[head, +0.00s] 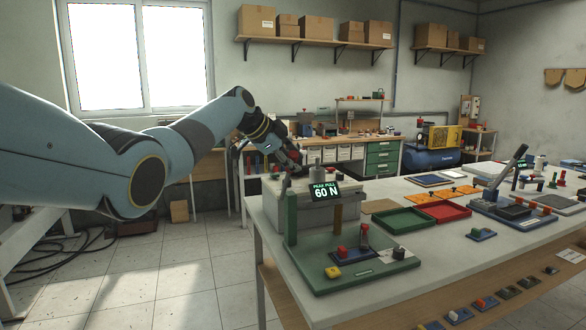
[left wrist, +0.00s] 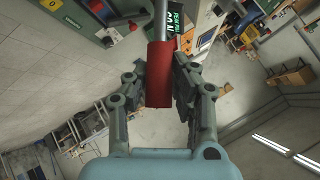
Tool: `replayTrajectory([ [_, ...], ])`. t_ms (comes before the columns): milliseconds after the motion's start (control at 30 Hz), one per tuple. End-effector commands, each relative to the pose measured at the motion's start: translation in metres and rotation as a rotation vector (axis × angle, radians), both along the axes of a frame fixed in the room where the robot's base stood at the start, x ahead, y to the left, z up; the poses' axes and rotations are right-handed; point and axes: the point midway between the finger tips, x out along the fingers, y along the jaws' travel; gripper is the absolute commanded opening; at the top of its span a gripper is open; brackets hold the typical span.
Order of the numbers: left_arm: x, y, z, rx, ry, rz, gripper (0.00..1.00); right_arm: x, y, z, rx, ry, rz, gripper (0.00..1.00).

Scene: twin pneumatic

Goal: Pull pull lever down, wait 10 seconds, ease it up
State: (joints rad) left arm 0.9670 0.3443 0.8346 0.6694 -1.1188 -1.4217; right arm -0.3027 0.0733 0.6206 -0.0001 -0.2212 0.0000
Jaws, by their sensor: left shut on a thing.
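The pull lever's red grip (left wrist: 159,85) sits between the two fingers of my left gripper (left wrist: 158,72) in the left wrist view, with its grey rod running up past the fingertips. In the head view my left gripper (head: 284,158) is at the far left end of the bench, above the grey box of the pull rig (head: 265,214). It is shut on the lever's grip, which is mostly hidden there by the gripper. A display (head: 325,192) on the rig reads "PEAK PULL 60 N". My right gripper is not in view.
The green base plate (head: 345,262) carries a green post and small knobs. Green (head: 402,220) and red (head: 447,211) trays lie to the right. A blue fixture with a dark tilted lever (head: 512,170) stands farther right. Open floor lies left of the bench.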

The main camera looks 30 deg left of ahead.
Motion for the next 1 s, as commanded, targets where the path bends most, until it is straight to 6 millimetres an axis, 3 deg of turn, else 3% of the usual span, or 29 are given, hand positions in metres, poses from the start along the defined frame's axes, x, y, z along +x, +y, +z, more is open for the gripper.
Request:
replayTrajectory([
  [567, -0.0018, 0.001, -0.0041, -0.023, 0.033, 0.0, 0.0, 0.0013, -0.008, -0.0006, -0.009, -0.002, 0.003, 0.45],
  [600, -0.0018, 0.0011, -0.0041, -0.023, 0.032, 0.001, 0.28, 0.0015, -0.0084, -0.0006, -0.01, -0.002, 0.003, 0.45],
  [733, -0.0012, 0.0011, -0.0024, -0.022, 0.029, 0.001, 0.45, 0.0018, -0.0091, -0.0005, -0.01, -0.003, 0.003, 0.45],
  [1000, -0.0004, 0.0012, 0.0, -0.021, 0.023, 0.001, 0.48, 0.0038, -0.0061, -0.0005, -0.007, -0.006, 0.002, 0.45],
])
